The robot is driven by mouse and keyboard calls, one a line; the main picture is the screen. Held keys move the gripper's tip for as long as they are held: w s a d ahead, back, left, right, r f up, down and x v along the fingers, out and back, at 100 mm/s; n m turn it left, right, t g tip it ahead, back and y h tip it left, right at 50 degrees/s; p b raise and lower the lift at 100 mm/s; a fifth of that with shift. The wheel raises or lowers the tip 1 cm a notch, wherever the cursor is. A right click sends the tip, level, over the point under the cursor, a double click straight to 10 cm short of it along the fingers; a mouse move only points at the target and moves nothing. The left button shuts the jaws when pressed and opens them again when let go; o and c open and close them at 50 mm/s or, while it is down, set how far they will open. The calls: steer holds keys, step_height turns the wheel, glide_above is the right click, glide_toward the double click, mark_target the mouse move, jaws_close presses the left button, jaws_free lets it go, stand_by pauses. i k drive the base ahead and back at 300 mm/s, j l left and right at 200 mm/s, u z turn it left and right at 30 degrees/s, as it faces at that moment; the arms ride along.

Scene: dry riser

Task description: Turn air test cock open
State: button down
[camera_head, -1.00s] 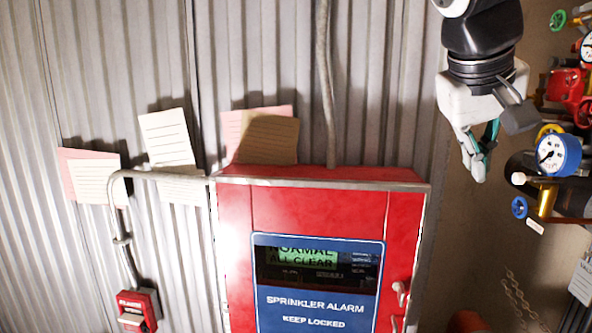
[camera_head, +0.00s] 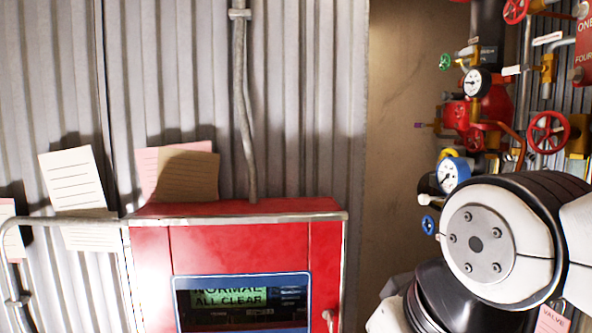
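Several small valves sit on the riser pipework at the right, and no readable label marks one as the air test cock. They include a green handwheel (camera_head: 445,62), a purple-tipped fitting (camera_head: 419,125), a yellow handle (camera_head: 448,154) and a blue handwheel (camera_head: 428,225). I cannot tell whether any is open or shut. My arm fills the lower right, in front of the lower pipework. My gripper's fingers do not show; the wrist end runs off the bottom edge, left of the arm.
The red sprinkler alarm cabinet (camera_head: 235,240) stands at lower centre, reading normal. A bare brown wall (camera_head: 395,130) lies between cabinet and pipes.

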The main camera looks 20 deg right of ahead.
mark_target(426, 224)
steer(key=z, duration=0.7)
steer(key=k+j+u, duration=0.25)
steer(key=k+j, duration=0.4)
steer(key=j, duration=0.1)
